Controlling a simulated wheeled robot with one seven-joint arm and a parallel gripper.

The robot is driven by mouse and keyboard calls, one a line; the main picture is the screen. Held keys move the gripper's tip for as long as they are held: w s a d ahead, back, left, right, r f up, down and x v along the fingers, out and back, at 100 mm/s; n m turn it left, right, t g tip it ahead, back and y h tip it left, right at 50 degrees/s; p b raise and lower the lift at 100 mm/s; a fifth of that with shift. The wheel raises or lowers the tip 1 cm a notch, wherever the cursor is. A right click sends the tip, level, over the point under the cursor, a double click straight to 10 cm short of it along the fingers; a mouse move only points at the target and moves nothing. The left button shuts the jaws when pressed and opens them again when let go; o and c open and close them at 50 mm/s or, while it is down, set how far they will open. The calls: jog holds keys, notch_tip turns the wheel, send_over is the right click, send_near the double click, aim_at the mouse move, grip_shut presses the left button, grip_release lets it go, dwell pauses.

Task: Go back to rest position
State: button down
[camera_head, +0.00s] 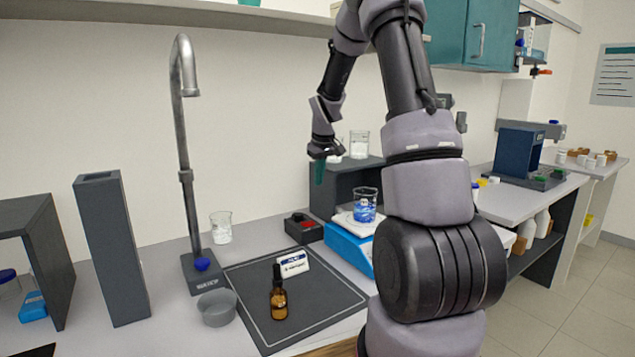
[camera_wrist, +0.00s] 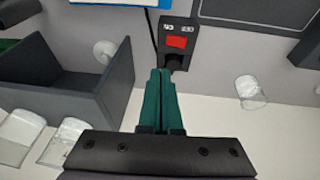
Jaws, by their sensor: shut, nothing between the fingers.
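My gripper (camera_head: 319,172) hangs above the back of the bench, in front of the dark grey shelf block, with its green fingers pointing down. In the wrist view the two green fingers (camera_wrist: 158,100) lie together, shut and empty.
A beaker of blue liquid (camera_head: 365,205) stands on the blue scale (camera_head: 347,247). An amber dropper bottle (camera_head: 279,297) stands on the dark mat (camera_head: 330,300). Glass beakers (camera_head: 359,143) stand on the shelf block (camera_head: 335,187).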

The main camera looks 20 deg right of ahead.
jog(key=s+a+r+m+t, duration=0.1)
jog(key=s+a+r, duration=0.2)
jog(key=s+r, duration=0.45)
jog(key=s+a+r+m+t, duration=0.1)
jog(key=s+a+r+m, duration=0.15)
jog(key=s+r, duration=0.45)
jog(key=s+a+r+m+y, duration=0.1)
jog(key=s+a+r, duration=0.1)
jog(key=s, duration=0.7)
jog(key=s+a+r+m+t+y, duration=0.1)
jog(key=s+a+r, duration=0.2)
jog(key=s, duration=0.7)
jog(key=shift+a+t+y, duration=0.3)
jog(key=shift+a, duration=0.45)
jog(key=shift+d+m, duration=0.15)
jog(key=shift+m, duration=0.1)
